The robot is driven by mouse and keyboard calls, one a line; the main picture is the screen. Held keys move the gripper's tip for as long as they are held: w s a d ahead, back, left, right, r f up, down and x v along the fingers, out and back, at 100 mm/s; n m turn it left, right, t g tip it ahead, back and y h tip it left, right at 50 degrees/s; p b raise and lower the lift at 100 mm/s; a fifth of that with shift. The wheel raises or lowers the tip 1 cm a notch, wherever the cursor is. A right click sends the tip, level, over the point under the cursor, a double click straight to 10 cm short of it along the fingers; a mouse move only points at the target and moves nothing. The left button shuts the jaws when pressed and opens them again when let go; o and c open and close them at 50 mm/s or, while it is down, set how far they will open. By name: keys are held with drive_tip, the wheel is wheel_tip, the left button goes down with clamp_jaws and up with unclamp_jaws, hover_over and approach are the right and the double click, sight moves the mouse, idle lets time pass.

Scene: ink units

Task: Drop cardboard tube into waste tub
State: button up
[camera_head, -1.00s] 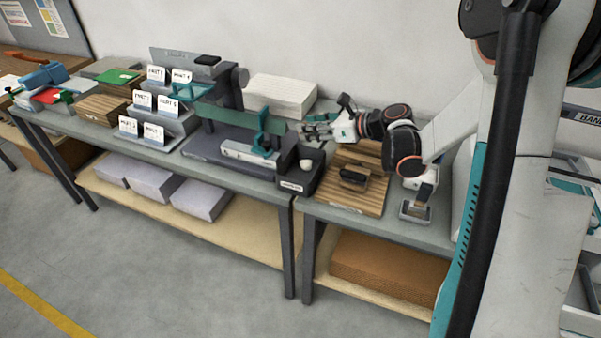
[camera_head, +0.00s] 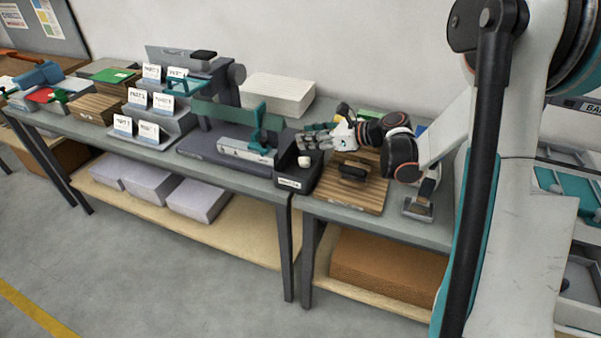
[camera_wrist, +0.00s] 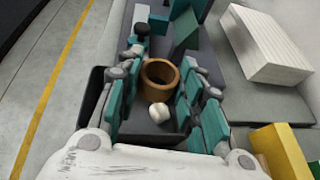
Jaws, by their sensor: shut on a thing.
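The brown cardboard tube (camera_wrist: 160,79) is a short hollow ring between my teal-and-grey fingers in the wrist view. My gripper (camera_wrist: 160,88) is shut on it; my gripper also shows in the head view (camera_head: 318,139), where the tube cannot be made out. The dark waste tub (camera_head: 292,181), with a label on its front, stands on the bench just below and to the left of my gripper. In the wrist view the tub (camera_wrist: 94,88) lies beneath my fingers and the tube. A white crumpled lump (camera_wrist: 158,112) shows inside the tub, and the fingers hide part of the tub.
A grey press with a teal part (camera_head: 252,130) stands left of the tub. A wooden board (camera_head: 352,192) with a dark handled tool (camera_head: 353,172) lies to the right. A white paper stack (camera_head: 278,94) is behind. Label cards (camera_head: 124,124) stand further left.

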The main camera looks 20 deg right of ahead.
drive_tip(key=o, duration=0.8)
drive_tip(key=shift+d, duration=0.1)
drive_tip(key=v, duration=1.2)
drive_tip(key=shift+r, duration=0.1)
